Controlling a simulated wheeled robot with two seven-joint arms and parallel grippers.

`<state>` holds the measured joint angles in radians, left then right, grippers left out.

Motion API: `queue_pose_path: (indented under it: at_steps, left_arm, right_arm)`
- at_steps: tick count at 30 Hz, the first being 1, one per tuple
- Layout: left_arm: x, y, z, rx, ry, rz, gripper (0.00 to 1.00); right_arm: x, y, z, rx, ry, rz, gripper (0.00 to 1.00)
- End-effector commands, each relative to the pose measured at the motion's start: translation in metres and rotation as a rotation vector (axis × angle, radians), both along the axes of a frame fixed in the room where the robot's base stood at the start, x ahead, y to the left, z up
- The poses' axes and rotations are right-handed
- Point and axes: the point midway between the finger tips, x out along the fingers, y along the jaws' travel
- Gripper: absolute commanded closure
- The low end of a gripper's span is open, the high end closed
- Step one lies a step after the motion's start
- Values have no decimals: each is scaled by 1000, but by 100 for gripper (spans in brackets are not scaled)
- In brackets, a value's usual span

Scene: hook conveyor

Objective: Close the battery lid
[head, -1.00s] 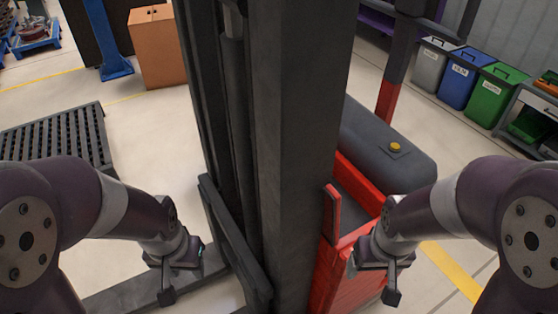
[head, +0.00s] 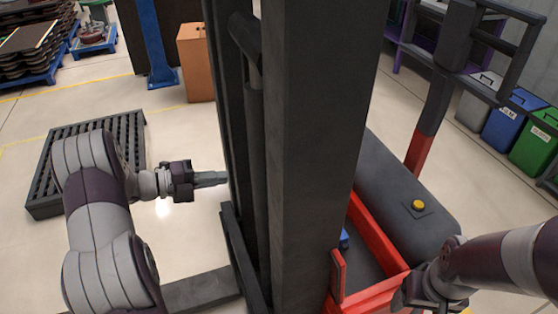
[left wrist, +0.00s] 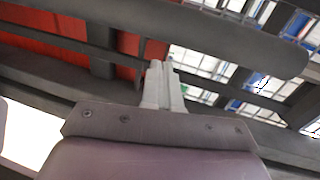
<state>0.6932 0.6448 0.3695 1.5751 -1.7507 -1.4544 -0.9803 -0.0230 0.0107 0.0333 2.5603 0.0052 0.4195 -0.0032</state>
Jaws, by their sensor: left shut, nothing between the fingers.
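A forklift-like machine has a tall dark mast (head: 312,140) in the middle of the head view. Behind the mast is a red-framed body (head: 378,236) with a dark recess and a small blue part (head: 344,238) in it. A dark grey rounded cover (head: 395,185) with a yellow button adjoins the red frame; I cannot tell whether it is the battery lid. My left gripper (head: 222,178) is shut and empty, pointing right at the mast's left side. Its closed fingers show in the left wrist view (left wrist: 162,75). My right gripper (head: 432,292) is beside the red body; its fingers are unclear.
A dark slatted pallet (head: 45,180) lies on the floor at left. An orange-brown cabinet (head: 196,62) and a blue post (head: 160,45) stand behind. Blue and green bins (head: 512,122) stand at right. Floor left of the mast is partly clear.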

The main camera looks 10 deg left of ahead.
Motion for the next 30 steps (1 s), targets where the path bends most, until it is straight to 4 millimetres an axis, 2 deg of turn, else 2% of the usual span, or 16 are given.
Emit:
queue_pose_path:
  at_steps: [5, 17, 21, 30]
  left_arm:
    - [7, -15, 3, 5, -42, -20, 100]
    - [54, -85, -11, 4, -38, -19, 100]
    - [67, -103, -8, 5, -40, -16, 100]
    - [77, -117, -8, 5, -40, -14, 100]
  right_arm:
    - [0, 0, 5, 0, 0, 0, 24]
    - [0, 0, 24, 0, 0, 0, 24]
    - [0, 0, 32, 0, 0, 0, 24]
    - [0, 0, 36, 0, 0, 0, 24]
